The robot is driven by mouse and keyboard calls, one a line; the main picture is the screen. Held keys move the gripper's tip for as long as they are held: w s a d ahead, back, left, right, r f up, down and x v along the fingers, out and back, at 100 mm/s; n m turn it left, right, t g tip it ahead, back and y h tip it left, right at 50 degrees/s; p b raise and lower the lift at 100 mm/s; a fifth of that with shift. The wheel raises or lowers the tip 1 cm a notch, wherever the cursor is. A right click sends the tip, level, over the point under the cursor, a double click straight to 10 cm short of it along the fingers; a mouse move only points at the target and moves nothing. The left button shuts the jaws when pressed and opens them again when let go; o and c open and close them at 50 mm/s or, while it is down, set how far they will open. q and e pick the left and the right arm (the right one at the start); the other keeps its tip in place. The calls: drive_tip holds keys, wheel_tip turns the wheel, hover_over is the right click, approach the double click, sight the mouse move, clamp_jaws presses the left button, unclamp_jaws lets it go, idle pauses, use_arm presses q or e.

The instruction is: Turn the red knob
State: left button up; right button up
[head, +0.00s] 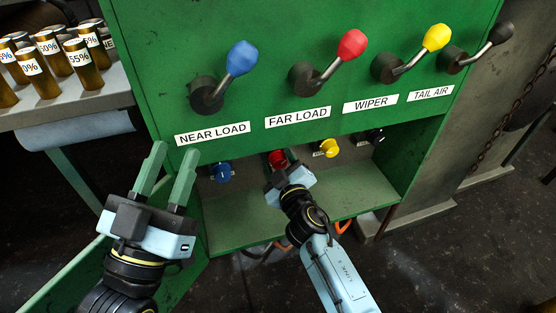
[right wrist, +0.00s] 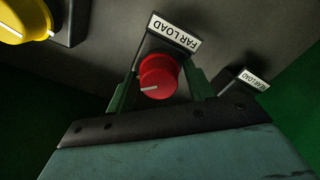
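The red knob (head: 277,159) sits on the back wall of the lower compartment in the green cabinet. It also shows in the right wrist view (right wrist: 158,78), round, with a white mark pointing to the left and a FAR LOAD label (right wrist: 175,31) beside it. My right gripper (right wrist: 160,88) has its two green fingers apart, one on each side of the knob. I cannot tell whether the fingers touch it. My left gripper (head: 172,172) is open and empty, in front of the cabinet's left side, its fingers pointing up.
A blue knob (head: 220,172), a yellow knob (head: 326,148) and a black knob (head: 374,136) share the compartment. Above are levers with blue (head: 242,58), red (head: 352,44), yellow (head: 436,37) and black (head: 500,33) handles. Brown cylinders (head: 84,65) stand on a shelf at left.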

drive_tip(key=c, duration=0.8)
drive_tip(key=shift+n, duration=0.5)
drive_tip(key=o, duration=1)
